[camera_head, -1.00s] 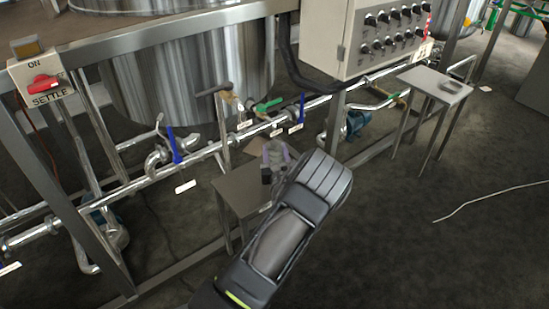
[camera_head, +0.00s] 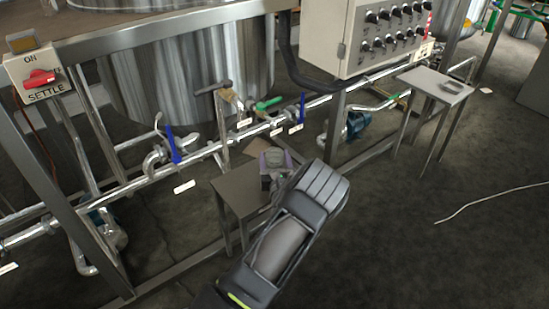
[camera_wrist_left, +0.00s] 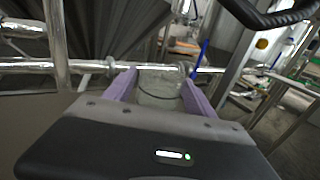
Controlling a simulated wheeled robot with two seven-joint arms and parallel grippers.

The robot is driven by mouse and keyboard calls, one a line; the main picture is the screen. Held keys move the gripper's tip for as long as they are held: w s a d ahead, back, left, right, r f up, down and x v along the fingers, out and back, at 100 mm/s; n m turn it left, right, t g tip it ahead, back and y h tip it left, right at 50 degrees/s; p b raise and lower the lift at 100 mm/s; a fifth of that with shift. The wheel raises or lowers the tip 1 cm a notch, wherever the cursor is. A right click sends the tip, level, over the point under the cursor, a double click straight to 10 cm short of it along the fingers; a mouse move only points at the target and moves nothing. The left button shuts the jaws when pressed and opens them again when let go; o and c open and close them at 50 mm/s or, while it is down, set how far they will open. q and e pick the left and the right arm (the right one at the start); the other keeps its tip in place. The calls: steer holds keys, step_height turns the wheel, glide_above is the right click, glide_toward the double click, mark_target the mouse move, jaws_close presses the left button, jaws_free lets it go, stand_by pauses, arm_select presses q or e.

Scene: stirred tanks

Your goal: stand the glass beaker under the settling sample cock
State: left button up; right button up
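My left gripper (camera_head: 276,166) has its purple fingers spread around the glass beaker (camera_wrist_left: 158,90), over the small steel table (camera_head: 236,190) in front of the pipes. In the left wrist view the clear beaker shows between the fingers (camera_wrist_left: 158,84), which appear slightly apart from its sides. The beaker seems upright; its base is hidden by the gripper body. Behind and above the table are a tap with a brownish body (camera_head: 232,98) and a green-handled valve (camera_head: 268,104). Their small labels are unreadable. My right gripper is out of view.
A pipe with blue-handled valves (camera_head: 172,146) runs behind the table. A steel tank (camera_head: 190,70) and a control box (camera_head: 375,35) stand above. A SETTLE switch (camera_head: 40,80) is at left. Another small table (camera_head: 425,78) is at right. The floor at right is mostly clear.

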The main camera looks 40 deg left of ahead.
arm_select(q)
steer(key=shift+r, duration=0.15)
steer(key=shift+s+d, duration=0.15)
steer(key=p+v, duration=0.3)
steer(key=v, duration=0.7)
steer(key=shift+s+d, duration=0.15)
steer(key=shift+d, duration=0.05)
steer(key=shift+s+d, duration=0.35)
steer(key=shift+s, duration=0.1)
